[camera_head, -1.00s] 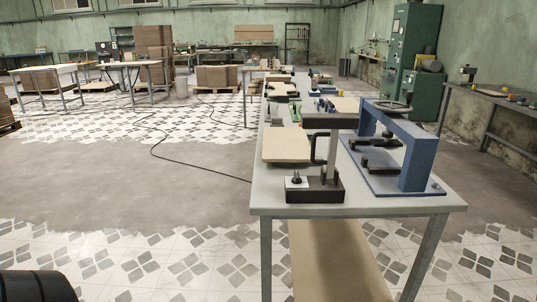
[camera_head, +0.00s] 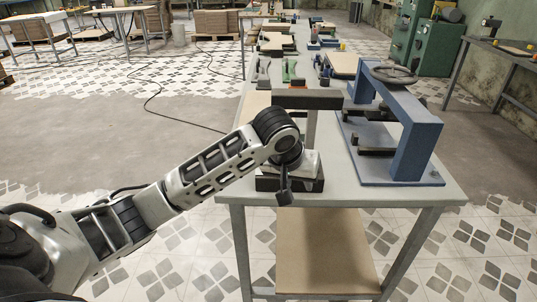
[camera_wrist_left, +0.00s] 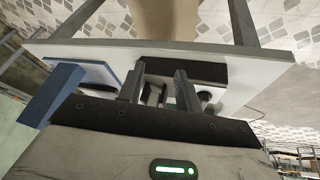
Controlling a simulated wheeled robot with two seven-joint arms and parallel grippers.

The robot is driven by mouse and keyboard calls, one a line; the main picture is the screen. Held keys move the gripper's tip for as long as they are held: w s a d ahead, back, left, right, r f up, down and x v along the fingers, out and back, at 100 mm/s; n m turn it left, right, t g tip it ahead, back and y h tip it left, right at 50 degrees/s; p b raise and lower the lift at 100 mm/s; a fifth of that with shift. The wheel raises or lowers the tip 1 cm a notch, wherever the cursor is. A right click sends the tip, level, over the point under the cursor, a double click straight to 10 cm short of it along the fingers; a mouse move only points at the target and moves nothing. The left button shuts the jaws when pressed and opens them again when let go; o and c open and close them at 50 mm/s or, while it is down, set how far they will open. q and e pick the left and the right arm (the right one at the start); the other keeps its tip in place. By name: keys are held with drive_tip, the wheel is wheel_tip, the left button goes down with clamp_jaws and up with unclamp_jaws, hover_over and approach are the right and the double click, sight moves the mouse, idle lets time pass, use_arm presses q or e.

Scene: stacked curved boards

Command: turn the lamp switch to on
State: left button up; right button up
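The lamp has a dark horizontal head (camera_head: 308,102) on a post above a black base (camera_head: 312,185), near the front left of the grey table (camera_head: 225,188). My left gripper (camera_head: 284,190) is at the lamp's base and hides its switch in the head view. In the left wrist view the two fingers of my left gripper (camera_wrist_left: 158,84) stand apart, with the lamp's black base (camera_wrist_left: 205,72) just beyond them. Small dark parts show between the fingers; I cannot tell whether either finger touches the switch. My right gripper is not in view.
A blue press frame (camera_head: 418,145) with a handwheel (camera_head: 393,75) stands close to the right of the lamp; its blue shows in the left wrist view (camera_wrist_left: 52,95). More tools and boards line the table behind. A lower brown shelf (camera_head: 325,255) lies beneath.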

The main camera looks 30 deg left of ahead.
use_arm(q)
drive_tip(key=a+r+n+g+y, duration=0.1)
drive_tip(key=a+r+n, duration=0.1)
drive_tip(key=a+r, duration=0.3)
drive_tip(key=a+r+n+y, duration=0.1)
drive_tip(key=a+r, duration=0.1)
drive_tip(key=r, duration=0.6)
drive_tip(key=shift+n+y, duration=0.3)
drive_tip(key=x, duration=1)
drive_tip(key=s+p+x, duration=0.1)
drive_tip(key=x, duration=0.5)
drive_tip(key=shift+a+f, duration=0.1)
drive_tip(key=shift+f, duration=0.05)
clamp_jaws()
